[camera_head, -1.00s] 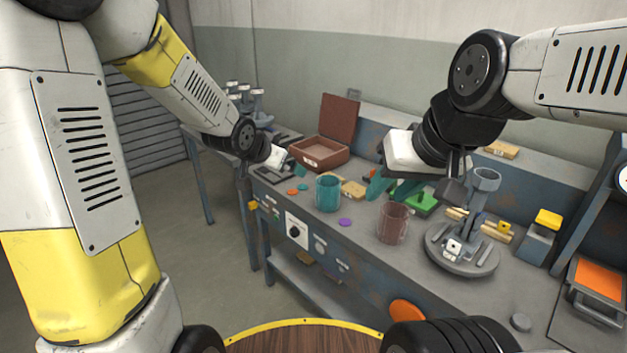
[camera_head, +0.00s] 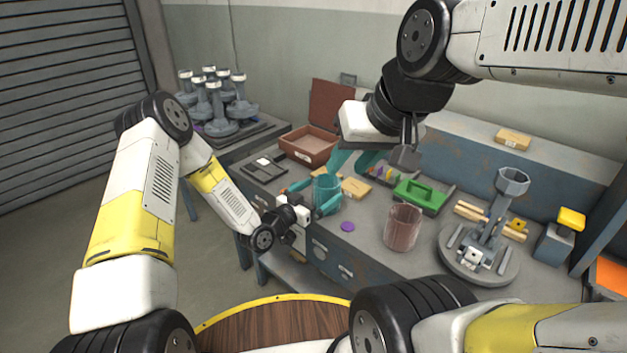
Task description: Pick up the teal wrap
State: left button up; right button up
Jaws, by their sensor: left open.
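The teal wrap (camera_head: 326,188) is an open, upright cylinder on the workbench near its front edge. My left gripper (camera_head: 314,196) is open at the wrap, coming from the front left. One teal finger reaches along the wrap's left side and the other overlaps its lower right in the picture. I cannot tell whether either finger touches it. The wrap's lower part is partly hidden by the gripper.
A brownish-red mesh cylinder (camera_head: 403,228) stands right of the wrap, with a purple disc (camera_head: 348,226) between them. A green block (camera_head: 420,196), a grey stand (camera_head: 479,250) and a yellow-topped box (camera_head: 561,235) are farther right. An open brown box (camera_head: 308,145) stands behind left.

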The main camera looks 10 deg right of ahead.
aim_at(335, 178)
pick_arm(q)
jog(key=x, duration=0.7)
jog(key=shift+w+r, duration=0.15)
jog(key=shift+w, duration=0.15)
jog(key=shift+c, duration=0.4)
jog(key=c, duration=1.3)
jog(key=shift+r, duration=0.1)
